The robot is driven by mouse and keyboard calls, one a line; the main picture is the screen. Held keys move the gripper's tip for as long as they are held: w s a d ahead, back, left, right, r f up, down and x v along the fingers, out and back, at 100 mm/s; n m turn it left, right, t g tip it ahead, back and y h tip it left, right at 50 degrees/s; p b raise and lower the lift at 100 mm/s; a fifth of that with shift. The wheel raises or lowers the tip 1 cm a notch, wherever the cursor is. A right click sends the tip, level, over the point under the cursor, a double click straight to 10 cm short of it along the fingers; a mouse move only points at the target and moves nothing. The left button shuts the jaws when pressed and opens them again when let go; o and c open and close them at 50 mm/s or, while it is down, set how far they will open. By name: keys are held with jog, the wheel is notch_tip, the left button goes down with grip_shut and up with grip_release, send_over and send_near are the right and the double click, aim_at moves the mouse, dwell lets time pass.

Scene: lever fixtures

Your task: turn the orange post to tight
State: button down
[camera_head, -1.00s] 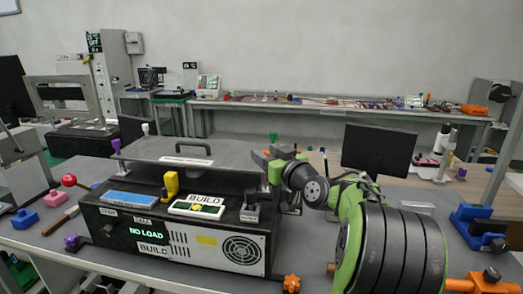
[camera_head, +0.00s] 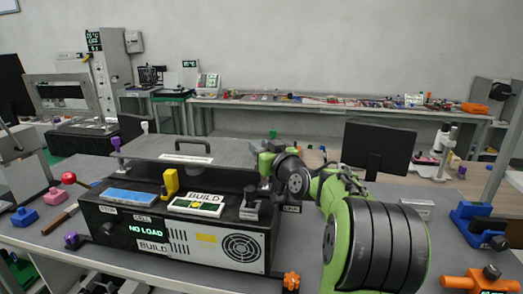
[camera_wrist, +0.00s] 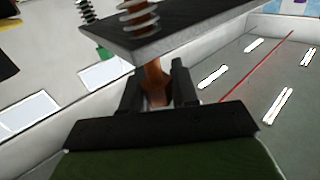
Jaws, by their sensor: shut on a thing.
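The orange post (camera_wrist: 153,76) is under the corner of a dark plate (camera_wrist: 190,28) in the wrist view, with a coil spring (camera_wrist: 138,18) above the plate. My gripper (camera_wrist: 157,92) has one finger on each side of the post and is shut on it. In the head view, my gripper (camera_head: 266,162) is at the right front corner of the raised plate (camera_head: 150,151), and my gripper and arm hide the post there. I cannot read how tight the post is.
A green post (camera_head: 272,134) stands at the plate's back right corner, a purple post (camera_head: 116,146) at the left and a white one (camera_head: 145,128) behind. Below is a black box (camera_head: 130,238) reading NO LOAD. A monitor (camera_head: 378,150) stands behind my arm.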

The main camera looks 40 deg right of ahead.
jog(key=shift+a+f+m+g+h+b, duration=0.15)
jog(key=shift+m+g+h+b, duration=0.2)
jog(key=shift+m+h, duration=0.4)
jog(key=shift+s+d+h, duration=0.1)
jog(key=shift+d+h, duration=0.15)
jog(key=shift+h, duration=0.2)
jog(key=c, duration=0.9)
grip_release()
jog(key=shift+c, duration=0.2)
jog(key=v, duration=1.5)
jog(key=shift+s+a+b, duration=0.2)
jog(key=shift+s+b, duration=0.1)
jog(key=shift+b, duration=0.15)
